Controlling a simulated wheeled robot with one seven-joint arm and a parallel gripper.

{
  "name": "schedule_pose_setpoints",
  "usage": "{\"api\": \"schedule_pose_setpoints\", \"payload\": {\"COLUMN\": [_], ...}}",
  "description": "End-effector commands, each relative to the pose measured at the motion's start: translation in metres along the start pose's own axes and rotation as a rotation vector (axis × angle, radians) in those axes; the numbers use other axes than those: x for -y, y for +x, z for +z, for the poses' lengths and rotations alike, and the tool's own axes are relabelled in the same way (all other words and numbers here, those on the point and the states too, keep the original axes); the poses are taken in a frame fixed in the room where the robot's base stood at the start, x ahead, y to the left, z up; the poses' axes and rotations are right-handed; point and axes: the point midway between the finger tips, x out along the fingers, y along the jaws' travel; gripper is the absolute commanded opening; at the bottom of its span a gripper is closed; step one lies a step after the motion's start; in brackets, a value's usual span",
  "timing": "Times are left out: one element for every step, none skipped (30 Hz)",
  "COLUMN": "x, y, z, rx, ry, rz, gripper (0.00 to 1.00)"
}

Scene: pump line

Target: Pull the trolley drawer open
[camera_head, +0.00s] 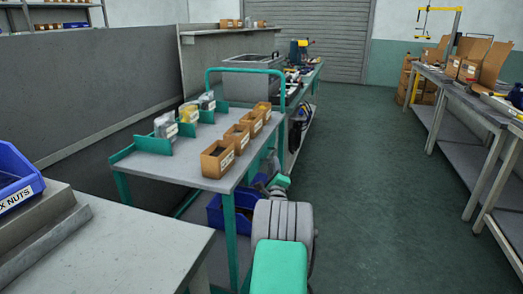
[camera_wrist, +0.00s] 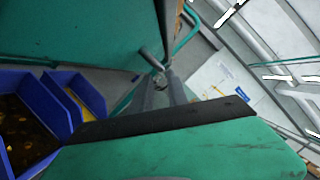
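The trolley (camera_head: 190,152) is a grey-topped cart with a green frame and a green push handle (camera_head: 245,70). My gripper (camera_head: 272,182) is low at its right side, below the top. In the wrist view my gripper (camera_wrist: 162,84) points at a small grey bar (camera_wrist: 150,59) beside a broad green panel (camera_wrist: 80,30). The grey fingers look close together near this bar. I cannot tell whether they are shut on it. The drawer front is not clear in the head view, where my arm covers part of that side.
Open cardboard boxes (camera_head: 217,161) and packed items stand on the trolley top. Blue bins (camera_wrist: 30,120) sit low beside my gripper. A grey bench (camera_head: 110,250) is at the front left. The green floor aisle to the right is clear up to the workbenches (camera_head: 470,105).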

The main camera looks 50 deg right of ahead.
Motion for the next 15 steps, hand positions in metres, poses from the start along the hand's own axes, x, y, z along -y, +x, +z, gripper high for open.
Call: {"api": "schedule_pose_setpoints", "payload": {"x": [0.000,0.000,0.000,0.000,-0.001,0.000,-0.001,-0.001,-0.001,-0.001,-0.001,-0.001,0.000,0.000,0.000], "y": [0.003,0.006,0.011,0.016,0.021,0.030,0.036,0.042,0.050,0.055,0.060,0.065,0.069,0.072,0.075], "z": [-0.002,-0.002,-0.003,-0.003,-0.004,-0.004,-0.005,-0.004,-0.004,-0.004,-0.004,-0.004,-0.003,-0.003,-0.003], "rx": [-0.001,-0.001,-0.002,-0.001,-0.002,-0.002,-0.003,-0.002,-0.003,-0.003,-0.003,-0.002,-0.002,-0.002,-0.002], "ry": [-0.001,-0.002,-0.002,-0.001,-0.001,-0.002,-0.002,-0.001,-0.002,-0.002,-0.002,-0.001,-0.001,-0.001,-0.001], "rz": [-0.002,-0.002,-0.002,-0.004,-0.003,-0.005,-0.003,-0.004,-0.003,-0.004,-0.003,-0.002,-0.002,-0.002,-0.002], "gripper": [0.20,0.20,0.20,0.20,0.20,0.20,0.20,0.20,0.20,0.20,0.20,0.20,0.20,0.20,0.20]}}
